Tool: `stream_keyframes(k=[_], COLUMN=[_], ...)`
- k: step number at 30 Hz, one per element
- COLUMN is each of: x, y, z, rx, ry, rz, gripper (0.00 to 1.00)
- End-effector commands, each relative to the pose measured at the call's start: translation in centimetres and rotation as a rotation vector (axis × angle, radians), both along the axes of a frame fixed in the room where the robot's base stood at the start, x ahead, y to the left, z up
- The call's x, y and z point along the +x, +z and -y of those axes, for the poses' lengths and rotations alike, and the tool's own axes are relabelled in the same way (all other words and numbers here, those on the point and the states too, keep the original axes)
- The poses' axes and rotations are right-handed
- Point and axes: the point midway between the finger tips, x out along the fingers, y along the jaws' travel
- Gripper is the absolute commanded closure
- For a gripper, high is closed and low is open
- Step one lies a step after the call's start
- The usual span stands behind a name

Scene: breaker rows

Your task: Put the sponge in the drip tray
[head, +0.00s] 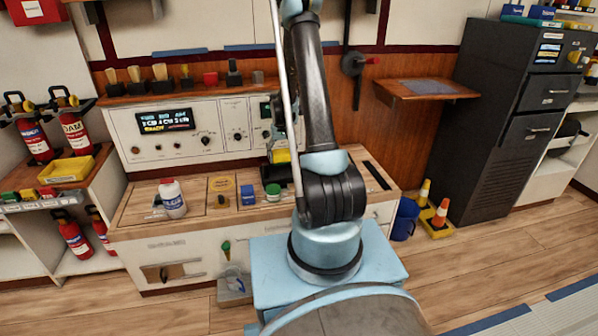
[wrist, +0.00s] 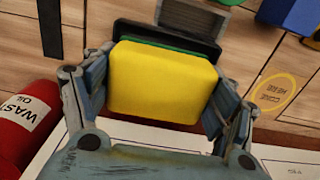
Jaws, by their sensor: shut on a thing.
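A yellow sponge with a green layer (wrist: 162,82) is held between the two fingers of my gripper (wrist: 158,100) in the wrist view. In the head view the sponge (head: 281,156) shows as a small yellow patch above the workbench, beside my arm. A black, tray-like thing (wrist: 166,38) lies just beyond the sponge and is mostly hidden by it. It also shows as a dark shape below the sponge in the head view (head: 272,174). I cannot tell whether the sponge touches it.
The wooden bench top holds a white bottle (head: 172,198), a blue block (head: 248,195) and a green-topped tin (head: 273,191). A red wash oil container (wrist: 22,118) stands beside my gripper. The control panel (head: 165,133) rises behind the bench.

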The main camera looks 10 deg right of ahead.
Motion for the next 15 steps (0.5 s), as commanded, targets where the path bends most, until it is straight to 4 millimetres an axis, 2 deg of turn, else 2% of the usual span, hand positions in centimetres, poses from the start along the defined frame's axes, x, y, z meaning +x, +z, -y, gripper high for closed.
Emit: stream_keyframes(k=[15], x=[0.3], y=[-0.1], z=[2.8], rx=[0.000], ry=[-0.034], rz=[-0.001], gripper=[0.60])
